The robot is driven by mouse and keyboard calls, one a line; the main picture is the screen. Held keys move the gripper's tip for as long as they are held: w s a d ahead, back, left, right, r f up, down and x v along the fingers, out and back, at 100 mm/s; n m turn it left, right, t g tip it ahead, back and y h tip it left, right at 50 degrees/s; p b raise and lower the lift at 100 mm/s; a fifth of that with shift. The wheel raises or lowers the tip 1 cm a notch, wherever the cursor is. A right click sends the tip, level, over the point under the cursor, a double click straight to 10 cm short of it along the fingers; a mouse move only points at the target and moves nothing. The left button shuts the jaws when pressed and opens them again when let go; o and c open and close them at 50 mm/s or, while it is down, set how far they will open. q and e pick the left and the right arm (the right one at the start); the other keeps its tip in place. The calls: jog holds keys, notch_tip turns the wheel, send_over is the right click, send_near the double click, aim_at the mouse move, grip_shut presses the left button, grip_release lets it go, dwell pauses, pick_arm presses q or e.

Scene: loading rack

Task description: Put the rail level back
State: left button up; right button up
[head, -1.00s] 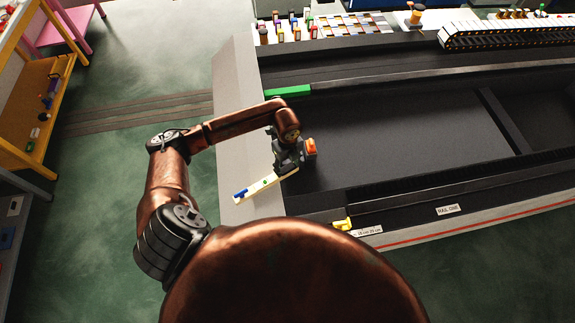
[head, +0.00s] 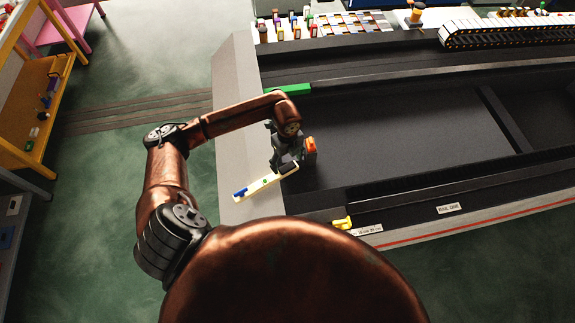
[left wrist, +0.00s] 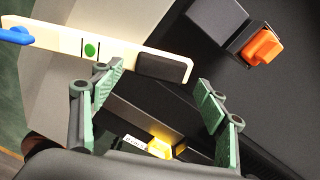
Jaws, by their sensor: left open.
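The rail level is a cream bar with a blue end, a green dot between black lines and a black end pad. In the head view the level (head: 262,183) lies aslant at the near left end of the dark rack, its black end by my left gripper (head: 286,165). In the left wrist view the level (left wrist: 115,52) crosses the upper left. My left gripper (left wrist: 160,78) is open there, with the black pad showing between its fingertips. I cannot tell whether the fingers touch it. My right gripper is not in view.
An orange block (head: 310,145) on a dark mount stands just right of my left gripper. A yellow piece (head: 342,223) sits on the near rail, and a green strip (head: 288,89) on the far rail. The wide dark bed (head: 410,140) between the rails is clear.

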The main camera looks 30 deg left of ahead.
pick_arm(q)
notch_tip(320, 180, up, 10)
jog(key=b, duration=0.2)
jog(key=shift+f, duration=0.25)
